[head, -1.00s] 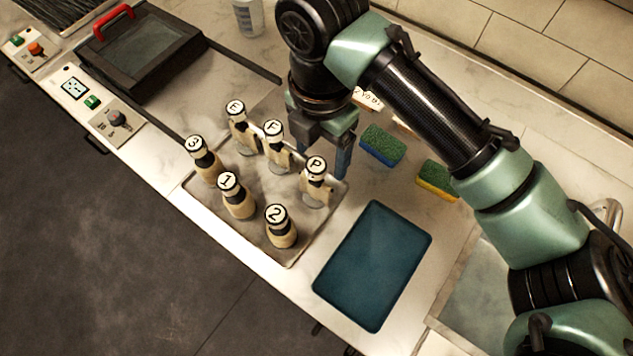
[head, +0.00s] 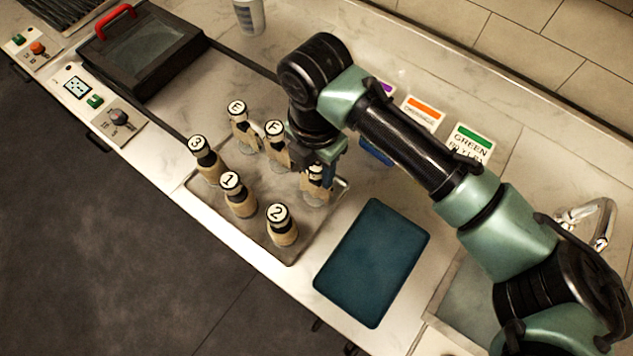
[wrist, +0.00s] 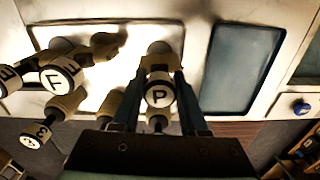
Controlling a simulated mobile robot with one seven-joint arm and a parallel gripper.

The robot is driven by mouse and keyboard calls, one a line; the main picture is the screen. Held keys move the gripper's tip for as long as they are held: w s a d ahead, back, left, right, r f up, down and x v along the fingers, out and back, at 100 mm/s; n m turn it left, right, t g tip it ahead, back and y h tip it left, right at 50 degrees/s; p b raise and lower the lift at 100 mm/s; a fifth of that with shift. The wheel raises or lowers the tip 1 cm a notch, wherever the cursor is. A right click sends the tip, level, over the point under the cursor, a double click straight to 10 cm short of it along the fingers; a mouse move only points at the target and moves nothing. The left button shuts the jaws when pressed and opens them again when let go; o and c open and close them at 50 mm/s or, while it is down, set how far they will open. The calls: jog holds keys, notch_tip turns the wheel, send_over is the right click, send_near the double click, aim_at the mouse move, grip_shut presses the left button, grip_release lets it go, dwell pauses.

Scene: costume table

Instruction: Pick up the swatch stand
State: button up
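No thing in view is plainly labelled a swatch stand. A pale stand with a black neck and a round white cap marked P (head: 316,172) is on the right part of the metal tray (head: 262,236). My gripper (head: 318,178) is down over it. In the wrist view, its two fingers (wrist: 160,84) flank the P piece (wrist: 159,96), apart from each other. I see no clear grip, and cannot tell whether they touch it. Similar pieces marked E (head: 238,112) and F (head: 275,132) stand beside it, with pieces marked 3 (head: 200,148), 1 (head: 234,190) and 2 (head: 281,222).
Cards with an orange strip (head: 422,110) and a green strip (head: 472,143) stand at the back. A blue sponge (head: 377,154) is partly hidden by my arm. A dark blue mat (head: 372,262) lies right of the tray. A black press with a red handle (head: 117,18) is at upper left.

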grip_shut()
dwell(1.0)
